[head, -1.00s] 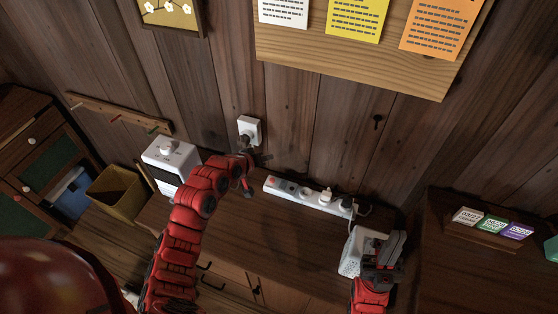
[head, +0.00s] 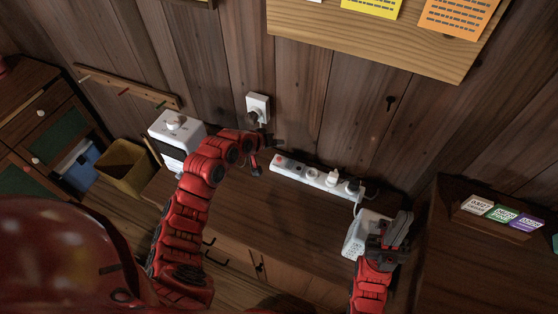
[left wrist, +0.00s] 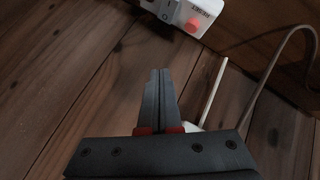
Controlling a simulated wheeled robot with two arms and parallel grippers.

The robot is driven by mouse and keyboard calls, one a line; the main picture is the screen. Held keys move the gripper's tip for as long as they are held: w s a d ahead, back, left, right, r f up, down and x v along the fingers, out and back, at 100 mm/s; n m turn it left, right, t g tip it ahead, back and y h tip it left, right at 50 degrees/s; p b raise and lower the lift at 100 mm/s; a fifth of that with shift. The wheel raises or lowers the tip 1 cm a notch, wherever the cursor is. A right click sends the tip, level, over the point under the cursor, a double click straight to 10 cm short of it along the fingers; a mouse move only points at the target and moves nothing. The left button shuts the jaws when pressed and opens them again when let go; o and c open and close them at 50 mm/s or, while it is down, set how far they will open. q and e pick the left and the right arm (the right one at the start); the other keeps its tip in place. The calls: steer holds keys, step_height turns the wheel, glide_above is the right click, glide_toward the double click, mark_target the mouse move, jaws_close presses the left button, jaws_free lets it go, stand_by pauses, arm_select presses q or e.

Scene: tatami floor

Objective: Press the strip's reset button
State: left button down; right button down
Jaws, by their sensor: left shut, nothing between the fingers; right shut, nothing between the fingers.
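The white power strip (head: 312,177) lies at the back of the wooden desk, near the wall, with plugs in its right part. Its red reset button (head: 279,160) is at the left end. In the left wrist view the button (left wrist: 193,25) shows near the top, beside the lettering on the strip (left wrist: 209,8). My left gripper (head: 276,145) is shut and empty, close to the strip's left end. In the left wrist view its fingertips (left wrist: 160,72) appear below and left of the button, apart from it. My right gripper (head: 399,228) is shut and empty beside a white box.
The white box (head: 358,238) stands on the desk's right part. A wall outlet (head: 258,107) with a plug is behind my left gripper. A white appliance (head: 178,135) and a yellow bin (head: 123,168) are at left. A cord (left wrist: 272,70) crosses the left wrist view.

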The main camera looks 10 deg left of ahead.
arm_select(q)
steer(key=b, duration=0.3)
glide_above(277, 163)
step_height(277, 163, down, 5)
steer(key=shift+f, duration=0.6)
stand_by(1.3)
steer(key=shift+f+b, duration=0.4)
steer(key=shift+f, duration=0.45)
stand_by(0.5)
steer(key=shift+r, duration=0.1)
steer(key=shift+r+p, duration=0.4)
steer(key=shift+r, duration=0.4)
